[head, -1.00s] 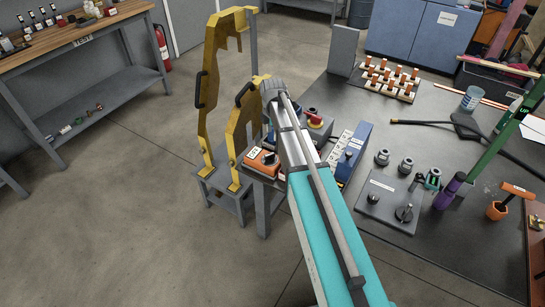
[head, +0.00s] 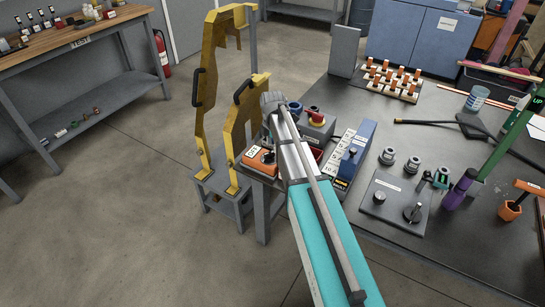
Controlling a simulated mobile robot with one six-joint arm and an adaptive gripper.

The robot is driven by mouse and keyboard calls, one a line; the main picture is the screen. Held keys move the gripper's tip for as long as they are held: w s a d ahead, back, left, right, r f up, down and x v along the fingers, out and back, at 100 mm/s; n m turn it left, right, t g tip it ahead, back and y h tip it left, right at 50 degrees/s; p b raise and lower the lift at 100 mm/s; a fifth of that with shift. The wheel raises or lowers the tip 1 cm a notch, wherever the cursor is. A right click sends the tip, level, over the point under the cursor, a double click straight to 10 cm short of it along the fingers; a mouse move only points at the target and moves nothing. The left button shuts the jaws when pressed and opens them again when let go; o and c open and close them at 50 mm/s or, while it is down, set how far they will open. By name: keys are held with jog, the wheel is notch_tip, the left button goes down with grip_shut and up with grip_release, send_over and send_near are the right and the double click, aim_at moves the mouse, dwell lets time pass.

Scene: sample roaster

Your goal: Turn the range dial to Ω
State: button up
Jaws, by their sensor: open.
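An orange boxy instrument (head: 259,160) with a pale label or display sits at the left edge of the dark workbench. It looks like a meter, but its dial and markings are too small to read. My teal and grey arm crosses the middle of the view and passes just right of it, covering part of the bench there. My gripper cannot be made out; the arm's far grey joint (head: 272,102) is the last part showing. No Ω mark can be read anywhere.
Yellow upright brackets (head: 237,130) stand left of the bench. The floor at left is clear.

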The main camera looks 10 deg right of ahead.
aim_at(269, 155)
jog(key=shift+f+b, duration=1.75)
jog(key=shift+f, duration=0.3)
grip_shut()
